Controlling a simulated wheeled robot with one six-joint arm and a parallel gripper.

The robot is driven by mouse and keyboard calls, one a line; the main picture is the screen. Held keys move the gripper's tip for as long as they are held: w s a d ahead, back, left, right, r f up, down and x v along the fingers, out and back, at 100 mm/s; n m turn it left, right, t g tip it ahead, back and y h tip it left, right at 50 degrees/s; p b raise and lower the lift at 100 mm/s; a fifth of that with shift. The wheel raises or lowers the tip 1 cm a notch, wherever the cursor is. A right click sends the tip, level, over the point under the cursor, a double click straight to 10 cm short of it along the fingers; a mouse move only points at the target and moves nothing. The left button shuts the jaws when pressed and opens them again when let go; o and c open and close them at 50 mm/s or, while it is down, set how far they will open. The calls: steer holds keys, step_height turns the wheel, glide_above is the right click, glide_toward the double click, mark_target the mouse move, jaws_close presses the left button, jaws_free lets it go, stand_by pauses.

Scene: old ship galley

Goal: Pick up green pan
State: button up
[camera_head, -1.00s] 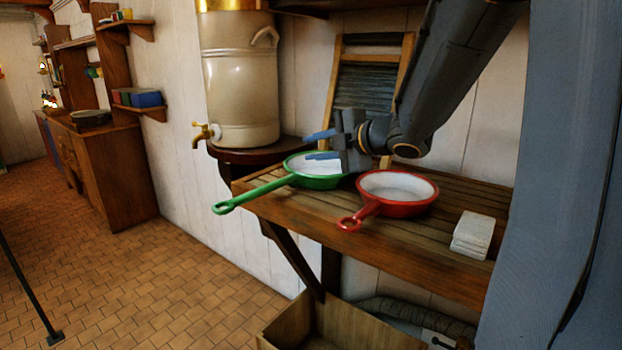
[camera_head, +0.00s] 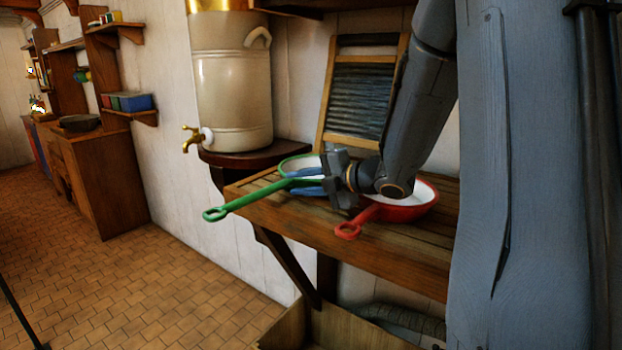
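The green pan (camera_head: 240,204) rests on the wooden slatted shelf, its long handle pointing to the lower left, past the shelf's front edge. My gripper (camera_head: 294,182) is low at the pan's near right side, its blue fingers pointing left. The fingers are apart, with some of the pan's green showing between them near where the handle meets the rim. I cannot tell whether they touch it. The gripper body hides the pan's right part.
A red pan (camera_head: 408,212) sits close to the right, partly behind my wrist. A washboard (camera_head: 362,95) leans on the wall behind. A cream urn (camera_head: 232,85) with a brass tap stands on a round stand to the left.

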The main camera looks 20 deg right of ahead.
mark_target(286, 183)
steer(key=x, duration=0.5)
steer(key=shift+w+a+p, duration=0.2)
steer(key=shift+a+p, duration=0.05)
steer(key=shift+p, duration=0.15)
steer(key=shift+c, duration=0.3)
jaws_close()
steer(key=shift+d, duration=0.1)
stand_by(0.6)
